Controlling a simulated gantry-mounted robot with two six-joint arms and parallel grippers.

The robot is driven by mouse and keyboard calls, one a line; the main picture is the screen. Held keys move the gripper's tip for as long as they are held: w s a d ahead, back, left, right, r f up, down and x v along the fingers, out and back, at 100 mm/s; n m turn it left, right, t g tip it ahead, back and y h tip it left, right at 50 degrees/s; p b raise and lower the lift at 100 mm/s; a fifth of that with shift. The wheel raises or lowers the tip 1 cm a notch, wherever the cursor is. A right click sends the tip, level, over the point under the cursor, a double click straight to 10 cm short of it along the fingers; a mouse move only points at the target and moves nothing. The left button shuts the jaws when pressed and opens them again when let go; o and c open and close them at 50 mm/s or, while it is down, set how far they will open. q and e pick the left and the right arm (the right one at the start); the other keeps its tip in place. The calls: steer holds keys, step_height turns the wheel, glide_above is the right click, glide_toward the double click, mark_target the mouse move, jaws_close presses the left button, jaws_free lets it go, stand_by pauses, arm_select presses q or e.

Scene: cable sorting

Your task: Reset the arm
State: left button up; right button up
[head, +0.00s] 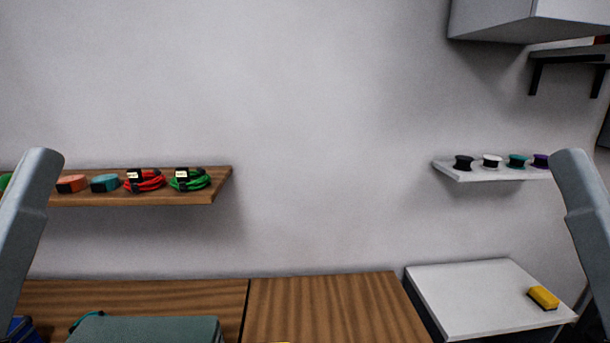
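In the head view my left arm rises at the left edge and my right arm at the right edge. Only grey arm links show, and neither gripper can be seen. A red coiled cable (146,182) and a green coiled cable (188,180), each with a pale label, sit on the wooden wall shelf (180,199) at the left. An orange item (71,184) and a teal item (105,184) lie beside them. My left arm covers part of the shelf's left end.
A white wall shelf (468,178) at the right holds several small spools. Below it, a white table (470,295) carries a yellow block (543,297). A dark green box (145,331) lies on the wooden table (330,305). A cabinet (540,20) hangs at the upper right.

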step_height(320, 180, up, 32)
steer(key=p, duration=2.9)
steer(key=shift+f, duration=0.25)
